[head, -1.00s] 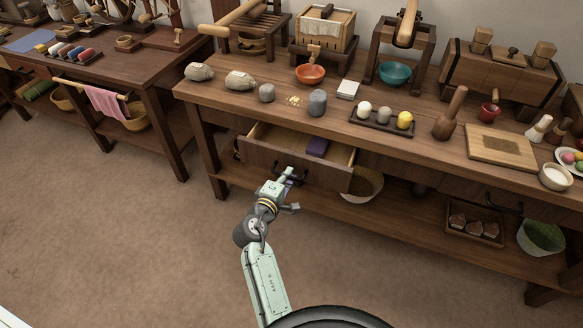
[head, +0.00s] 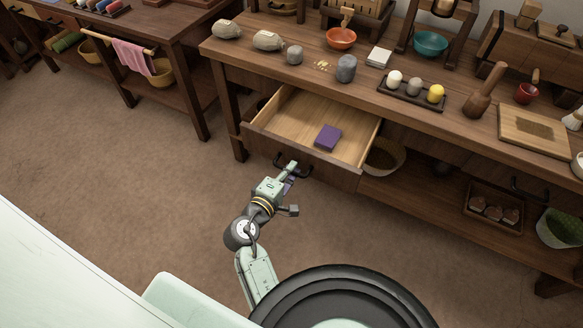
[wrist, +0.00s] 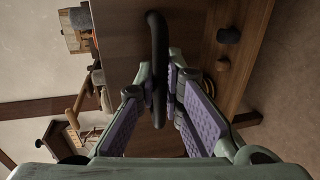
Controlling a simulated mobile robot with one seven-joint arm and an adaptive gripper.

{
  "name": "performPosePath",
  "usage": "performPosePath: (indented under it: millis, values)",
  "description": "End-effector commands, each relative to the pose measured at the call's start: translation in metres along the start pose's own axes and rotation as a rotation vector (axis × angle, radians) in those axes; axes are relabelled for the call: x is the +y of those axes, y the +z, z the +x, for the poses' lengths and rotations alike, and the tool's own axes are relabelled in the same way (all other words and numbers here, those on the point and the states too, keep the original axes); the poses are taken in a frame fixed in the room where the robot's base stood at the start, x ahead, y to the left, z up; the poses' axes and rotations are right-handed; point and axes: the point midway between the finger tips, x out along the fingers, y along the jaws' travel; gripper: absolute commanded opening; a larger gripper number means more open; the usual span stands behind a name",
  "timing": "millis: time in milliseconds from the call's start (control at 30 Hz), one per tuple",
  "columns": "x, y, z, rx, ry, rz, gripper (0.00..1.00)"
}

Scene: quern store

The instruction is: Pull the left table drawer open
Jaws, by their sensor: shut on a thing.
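The left table drawer (head: 311,164) stands well open under the long wooden table (head: 300,78). A purple box (head: 328,138) lies inside it on the pale wooden bottom. The dark bar handle (wrist: 157,60) runs between the purple-padded fingers of my gripper (wrist: 164,88) in the wrist view. In the head view my gripper (head: 292,173) is at the drawer front, shut on the handle. The fingertips are partly hidden by the gripper body in the head view.
Stones, an orange bowl (head: 341,38) and a tray (head: 411,94) with balls stand on the tabletop. A basket (head: 385,156) sits on the lower shelf right of the drawer. The floor (head: 150,180) in front is clear.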

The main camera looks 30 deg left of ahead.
Motion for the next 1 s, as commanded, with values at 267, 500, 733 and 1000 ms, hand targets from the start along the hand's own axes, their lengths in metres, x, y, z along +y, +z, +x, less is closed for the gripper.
performPosePath:
  millis: [267, 500, 733, 1000]
  values:
    - [0.001, 0.000, 0.000, -0.001, 0.001, 0.000, 0.17]
    - [0.000, 0.000, 0.000, 0.000, 0.001, 0.000, 0.30]
    - [0.001, 0.000, 0.000, 0.000, 0.000, 0.000, 0.30]
    - [0.034, 0.000, -0.006, 0.001, 0.005, 0.005, 0.30]
